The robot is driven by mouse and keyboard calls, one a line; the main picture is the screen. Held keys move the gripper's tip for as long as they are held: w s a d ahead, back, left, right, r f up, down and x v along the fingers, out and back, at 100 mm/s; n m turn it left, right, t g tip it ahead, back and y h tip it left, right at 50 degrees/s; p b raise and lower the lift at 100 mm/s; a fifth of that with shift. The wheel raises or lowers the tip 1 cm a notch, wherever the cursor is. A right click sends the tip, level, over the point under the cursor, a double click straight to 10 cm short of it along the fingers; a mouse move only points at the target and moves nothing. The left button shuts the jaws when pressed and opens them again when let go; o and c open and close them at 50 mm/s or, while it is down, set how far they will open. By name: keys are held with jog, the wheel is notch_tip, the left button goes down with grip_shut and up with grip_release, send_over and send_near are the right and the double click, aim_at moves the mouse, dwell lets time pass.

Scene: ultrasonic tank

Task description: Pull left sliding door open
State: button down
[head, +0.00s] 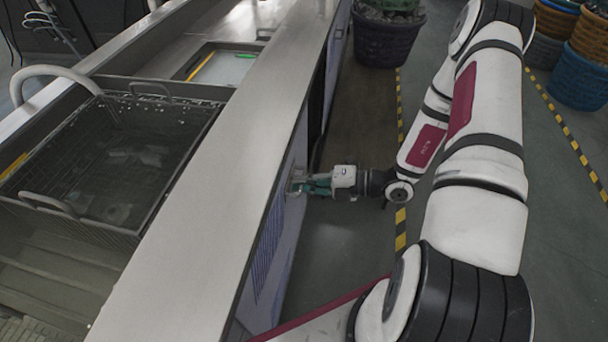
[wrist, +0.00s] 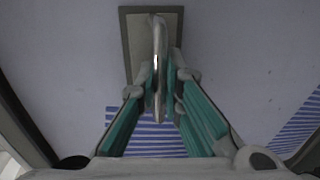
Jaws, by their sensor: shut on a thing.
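The left sliding door (head: 272,255) is a pale panel with blue stripes on the side of the tank bench, and it fills most of the wrist view (wrist: 70,70). Its metal loop handle (wrist: 158,45) stands out from a grey backing plate (wrist: 131,45). My gripper (head: 298,184) reaches the door from the right in the head view. In the wrist view its green-padded fingers (wrist: 168,92) are shut on the handle, one on each side. A dark gap (head: 316,110) shows beyond the door's far edge.
The bench's long grey top (head: 215,140) overhangs the door. A wire basket (head: 190,150) sits in the tank to the left. Another panel (head: 338,45) lies beyond the gap.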

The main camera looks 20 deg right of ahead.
jog(key=shift+s, duration=0.2)
jog(key=c, duration=2)
grip_release()
jog(key=v, duration=1.1)
jog(key=shift+s+d, duration=0.25)
jog(key=shift+d, duration=0.1)
jog(key=shift+r, duration=0.1)
